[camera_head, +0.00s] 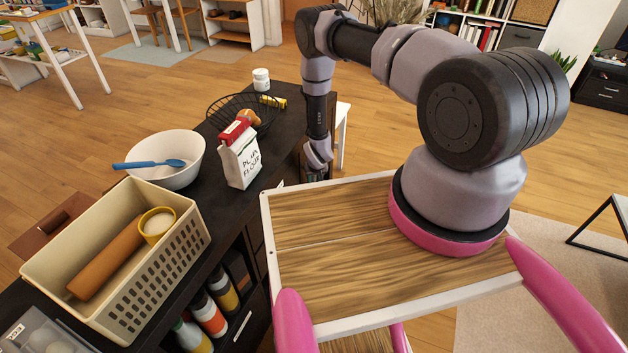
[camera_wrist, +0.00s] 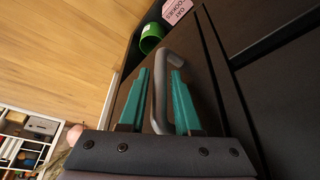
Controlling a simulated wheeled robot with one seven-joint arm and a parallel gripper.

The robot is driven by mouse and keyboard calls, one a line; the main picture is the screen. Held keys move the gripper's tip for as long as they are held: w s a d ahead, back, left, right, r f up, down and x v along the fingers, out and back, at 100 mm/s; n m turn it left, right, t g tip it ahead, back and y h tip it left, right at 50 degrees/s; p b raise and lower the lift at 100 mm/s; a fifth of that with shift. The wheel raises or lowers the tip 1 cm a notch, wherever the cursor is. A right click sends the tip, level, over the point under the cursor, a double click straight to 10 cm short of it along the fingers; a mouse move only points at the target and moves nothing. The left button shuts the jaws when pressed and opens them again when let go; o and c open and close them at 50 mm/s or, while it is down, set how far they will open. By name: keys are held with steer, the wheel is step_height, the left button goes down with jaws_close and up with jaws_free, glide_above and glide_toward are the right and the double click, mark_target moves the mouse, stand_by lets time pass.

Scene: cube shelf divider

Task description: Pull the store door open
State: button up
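The store door (camera_wrist: 198,62) is a dark panel in the wrist view, seen close and tilted. A grey bar handle (camera_wrist: 158,95) stands out from it. My gripper (camera_wrist: 161,75) has two teal fingers, one on each side of the handle, with visible gaps on both sides. It is open, and the handle lies between the fingers. In the head view my arm reaches down at the far end of the dark cabinet (camera_head: 212,133). The handle and fingertips cannot be made out there.
A green cup (camera_wrist: 151,38) and a pink cookie box (camera_wrist: 176,10) are beyond the handle. On the cabinet top stand a flour bag (camera_head: 240,160), a wire basket (camera_head: 232,108), a white bowl (camera_head: 180,172) and a cream crate (camera_head: 140,290). Wooden floor is open beyond the cabinet.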

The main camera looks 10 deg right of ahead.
steer(key=shift+c, duration=0.4)
jaws_close()
stand_by(1.1)
